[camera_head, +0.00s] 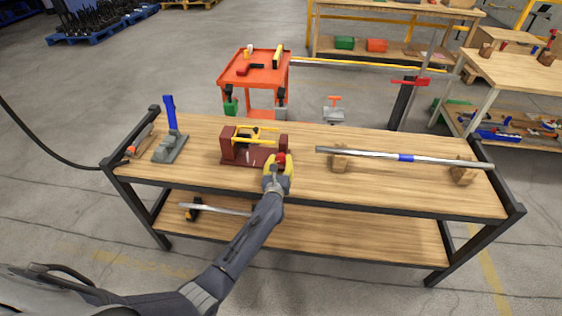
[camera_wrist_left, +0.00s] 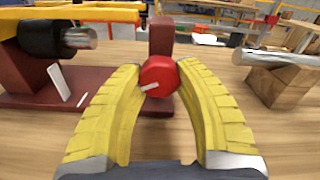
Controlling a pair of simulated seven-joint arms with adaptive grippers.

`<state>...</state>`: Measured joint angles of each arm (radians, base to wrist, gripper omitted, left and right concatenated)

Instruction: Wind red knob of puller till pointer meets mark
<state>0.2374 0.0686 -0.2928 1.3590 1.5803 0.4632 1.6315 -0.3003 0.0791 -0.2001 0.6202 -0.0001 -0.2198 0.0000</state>
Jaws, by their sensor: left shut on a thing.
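The puller (camera_head: 240,153) stands on the bench with a dark red base and uprights, a yellow bar across it and a black part. Its red knob (camera_head: 281,158) is at the right end. It also shows in the left wrist view (camera_wrist_left: 159,76) as a faceted red knob with a white line on its face. My left gripper (camera_head: 279,167) reaches it from the front, its yellow fingers shut on either side of the knob. A small white plate (camera_wrist_left: 59,83) stands over the base; I cannot tell whether it is the pointer or the mark. My right gripper is not in view.
A steel bar with a blue band (camera_head: 405,158) lies on wooden blocks (camera_head: 463,170) at the right. A grey jack with a blue handle (camera_head: 170,148) stands at the left. The wooden bench top (camera_head: 310,190) is clear in front. An orange cart (camera_head: 255,75) stands behind.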

